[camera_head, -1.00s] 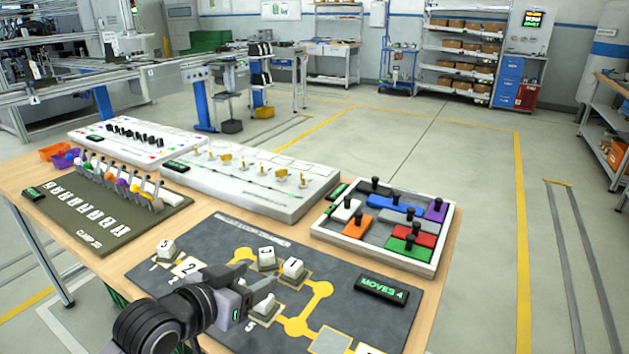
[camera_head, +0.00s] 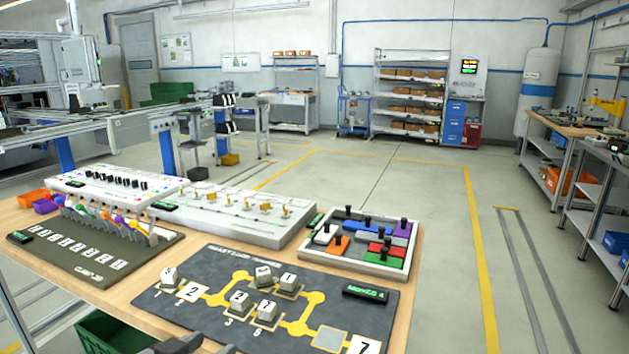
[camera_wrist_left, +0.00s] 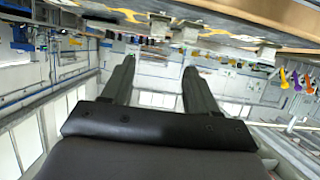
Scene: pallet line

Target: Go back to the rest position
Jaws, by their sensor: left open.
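My left gripper (camera_head: 207,346) is at the bottom edge of the head view, in front of the table's near edge. Its two dark fingers are apart and nothing is between them. In the left wrist view the open fingers (camera_wrist_left: 156,78) also show, with an empty gap. The dark puzzle board (camera_head: 220,258) with yellow paths lies on the table, beyond the gripper. Several pale numbered blocks (camera_head: 266,313) stand on it, apart from the gripper. My right gripper is in neither view.
The wooden table (camera_head: 123,295) also carries a tray of coloured knobbed pieces (camera_head: 350,265), a long white board (camera_head: 243,238) and a dark panel with levers (camera_head: 80,258). A green crate (camera_head: 106,335) is below the near edge. Floor to the right is clear.

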